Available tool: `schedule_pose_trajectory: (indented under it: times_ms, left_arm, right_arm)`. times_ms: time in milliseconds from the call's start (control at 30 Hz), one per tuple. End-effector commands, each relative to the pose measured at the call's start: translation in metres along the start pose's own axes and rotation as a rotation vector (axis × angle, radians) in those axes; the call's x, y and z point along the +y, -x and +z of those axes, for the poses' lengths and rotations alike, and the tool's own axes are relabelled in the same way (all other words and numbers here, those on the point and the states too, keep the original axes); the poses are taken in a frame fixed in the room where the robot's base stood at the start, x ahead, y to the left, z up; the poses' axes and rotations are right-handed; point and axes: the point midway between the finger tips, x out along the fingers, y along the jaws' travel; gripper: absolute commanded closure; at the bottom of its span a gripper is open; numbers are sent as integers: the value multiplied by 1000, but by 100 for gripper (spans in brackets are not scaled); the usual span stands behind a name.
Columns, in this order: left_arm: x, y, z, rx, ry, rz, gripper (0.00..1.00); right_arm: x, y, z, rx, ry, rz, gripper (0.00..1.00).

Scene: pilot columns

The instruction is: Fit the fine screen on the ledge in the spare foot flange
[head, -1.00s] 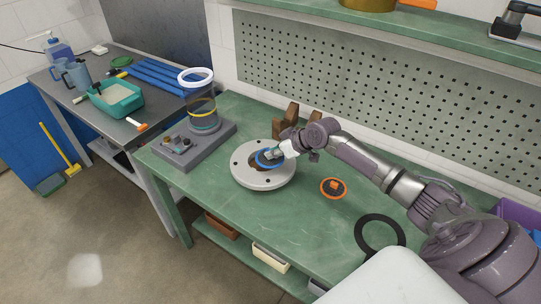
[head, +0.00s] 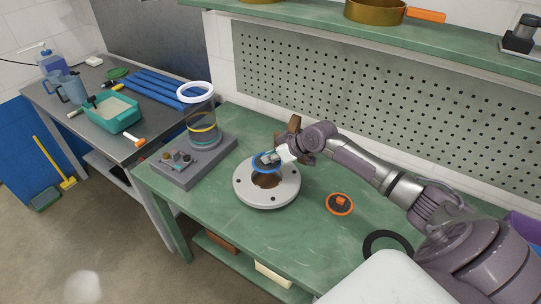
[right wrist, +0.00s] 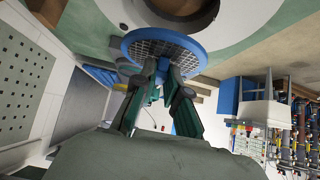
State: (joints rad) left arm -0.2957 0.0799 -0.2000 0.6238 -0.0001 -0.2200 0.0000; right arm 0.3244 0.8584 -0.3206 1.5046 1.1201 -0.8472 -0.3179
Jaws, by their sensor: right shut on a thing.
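A blue-rimmed mesh screen (head: 257,166) is held by my right gripper (head: 275,157) over the back edge of the hole in the pale round spare foot flange (head: 280,195). In the right wrist view the fingers (right wrist: 157,75) are shut on the screen (right wrist: 195,48), whose grey mesh shows. The flange (right wrist: 240,14) is beyond it, and the screen is apart from its opening. The flange lies flat on the green bench, with a brown interior showing in its hole. An orange-rimmed disc (head: 340,210) with an orange knob lies to its right. My left gripper is out of view.
A clear column (head: 202,120) with a white top ring stands on a grey base (head: 180,176) left of the flange. A brown block (head: 294,123) is behind my gripper. A black ring (head: 388,237) lies at the right. The bench front is clear.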

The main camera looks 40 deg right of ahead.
Motion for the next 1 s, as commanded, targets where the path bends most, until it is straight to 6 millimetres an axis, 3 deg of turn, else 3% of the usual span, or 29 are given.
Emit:
schedule_pose_trajectory:
  times_ms: [133,433,1000]
  left_arm:
    - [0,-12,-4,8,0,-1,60]
    - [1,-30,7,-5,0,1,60]
    - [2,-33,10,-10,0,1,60]
  right_arm:
    - [0,-12,12,0,0,0,100]
    - [0,-32,32,-1,-1,0,100]
    - [0,-36,36,0,0,0,100]
